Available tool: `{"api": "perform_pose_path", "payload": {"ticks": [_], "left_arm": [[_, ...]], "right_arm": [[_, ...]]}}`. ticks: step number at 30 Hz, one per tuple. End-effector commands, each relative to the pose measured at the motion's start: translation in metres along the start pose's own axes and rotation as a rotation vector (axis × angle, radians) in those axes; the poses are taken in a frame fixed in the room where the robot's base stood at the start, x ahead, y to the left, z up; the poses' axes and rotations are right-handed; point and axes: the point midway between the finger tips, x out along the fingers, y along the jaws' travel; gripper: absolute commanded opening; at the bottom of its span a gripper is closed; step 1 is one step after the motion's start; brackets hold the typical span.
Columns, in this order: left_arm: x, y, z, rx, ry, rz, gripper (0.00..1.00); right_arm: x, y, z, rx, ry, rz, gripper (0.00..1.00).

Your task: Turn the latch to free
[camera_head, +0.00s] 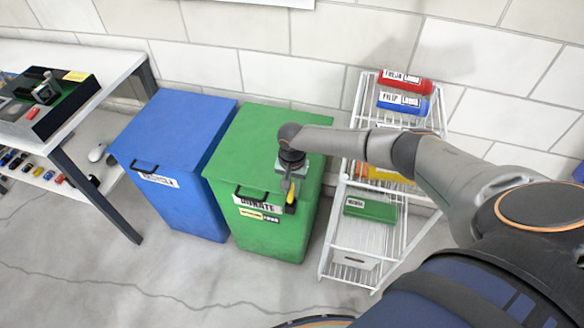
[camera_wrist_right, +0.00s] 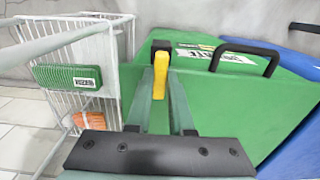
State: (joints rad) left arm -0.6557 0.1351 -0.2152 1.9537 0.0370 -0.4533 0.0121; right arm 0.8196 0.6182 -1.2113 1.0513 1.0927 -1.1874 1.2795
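The latch is a yellow lever (camera_wrist_right: 159,95) on a black mount (camera_wrist_right: 161,47) at the green donate bin (camera_head: 262,150). The lever points back toward the wrist camera. My left gripper is not in view.
The green bin has a black handle (camera_wrist_right: 245,58) close by the latch. A blue bin (camera_head: 170,155) stands to its left. A white wire rack (camera_head: 335,235) with colored boxes stands to its right. A table (camera_head: 110,75) is at the far left. The front floor is clear.

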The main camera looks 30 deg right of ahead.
Motion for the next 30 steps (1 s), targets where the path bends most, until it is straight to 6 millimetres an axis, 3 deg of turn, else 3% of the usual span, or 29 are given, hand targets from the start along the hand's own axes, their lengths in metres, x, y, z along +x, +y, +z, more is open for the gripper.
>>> {"api": "perform_pose_path", "payload": {"ticks": [4,20,30], "left_arm": [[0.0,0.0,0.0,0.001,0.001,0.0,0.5],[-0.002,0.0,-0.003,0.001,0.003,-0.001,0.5],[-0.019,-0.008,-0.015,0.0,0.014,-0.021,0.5]], "right_arm": [[0.0,0.0,0.0,0.0,0.0,0.0,0.0],[-0.001,0.0,0.001,-0.012,-0.002,0.0,0.0],[-0.003,-0.003,0.003,-0.181,-0.006,0.0,0.0]]}}
